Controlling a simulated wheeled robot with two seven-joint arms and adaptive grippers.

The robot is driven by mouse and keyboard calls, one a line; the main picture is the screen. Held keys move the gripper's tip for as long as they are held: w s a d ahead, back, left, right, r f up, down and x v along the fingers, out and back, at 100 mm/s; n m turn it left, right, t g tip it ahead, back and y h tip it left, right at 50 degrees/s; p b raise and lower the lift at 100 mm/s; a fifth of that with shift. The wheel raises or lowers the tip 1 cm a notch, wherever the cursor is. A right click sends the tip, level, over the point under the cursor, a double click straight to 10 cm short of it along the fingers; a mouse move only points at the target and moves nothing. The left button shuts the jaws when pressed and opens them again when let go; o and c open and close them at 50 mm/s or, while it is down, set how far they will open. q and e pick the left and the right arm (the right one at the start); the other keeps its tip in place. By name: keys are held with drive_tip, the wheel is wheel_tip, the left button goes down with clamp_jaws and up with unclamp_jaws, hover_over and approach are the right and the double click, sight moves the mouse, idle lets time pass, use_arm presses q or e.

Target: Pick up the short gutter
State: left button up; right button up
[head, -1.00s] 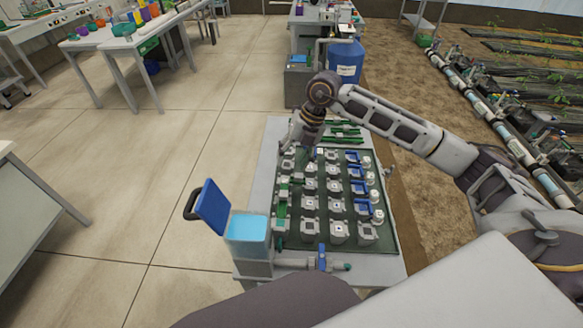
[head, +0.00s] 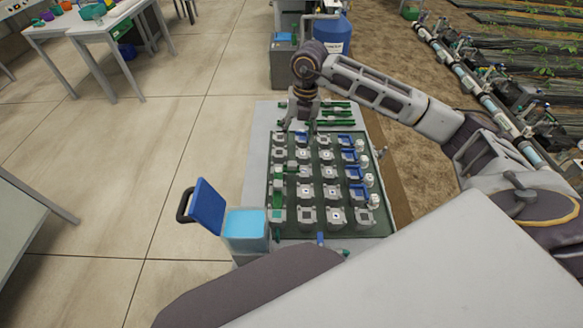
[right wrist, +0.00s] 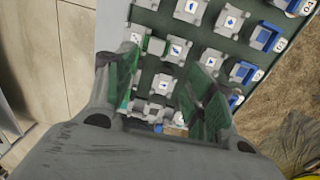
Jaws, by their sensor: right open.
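Several green gutter strips (head: 335,113) lie at the far end of the table, behind the dark green board. I cannot tell which of them is the short gutter. My right gripper (head: 299,126) points down over the far left part of the board, just left of and nearer than the strips. In the right wrist view, its two green-padded fingers (right wrist: 164,100) are wide apart with nothing gripped between them. A small green piece (right wrist: 155,46) shows on the board there. My left gripper is out of view.
The board (head: 322,232) carries rows of grey square blocks (head: 305,191), some with blue parts, and white caps at its right edge. A light blue container (head: 245,226) with a raised blue lid (head: 207,204) stands at the near left corner. A blue barrel (head: 332,38) stands behind.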

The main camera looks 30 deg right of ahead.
hover_over(292, 163)
drive_tip(key=d, duration=0.1)
drive_tip(key=f, duration=0.7)
drive_tip(key=shift+s+d+f, duration=0.1)
drive_tip(key=shift+s+f, duration=0.1)
drive_tip(key=shift+f, duration=0.05)
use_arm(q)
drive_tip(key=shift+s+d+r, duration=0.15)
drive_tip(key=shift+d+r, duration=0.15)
use_arm(e)
drive_tip(key=shift+f, duration=0.2)
use_arm(q)
drive_tip(key=shift+p, duration=0.3)
use_arm(e)
drive_tip(key=shift+f, duration=0.1)
drive_tip(key=shift+a+f, duration=0.3)
drive_tip(key=shift+f, duration=0.3)
drive_tip(key=f, duration=0.2)
drive_tip(key=p, duration=0.1)
drive_tip(key=shift+a+f, duration=0.25)
drive_tip(key=shift+f, duration=0.55)
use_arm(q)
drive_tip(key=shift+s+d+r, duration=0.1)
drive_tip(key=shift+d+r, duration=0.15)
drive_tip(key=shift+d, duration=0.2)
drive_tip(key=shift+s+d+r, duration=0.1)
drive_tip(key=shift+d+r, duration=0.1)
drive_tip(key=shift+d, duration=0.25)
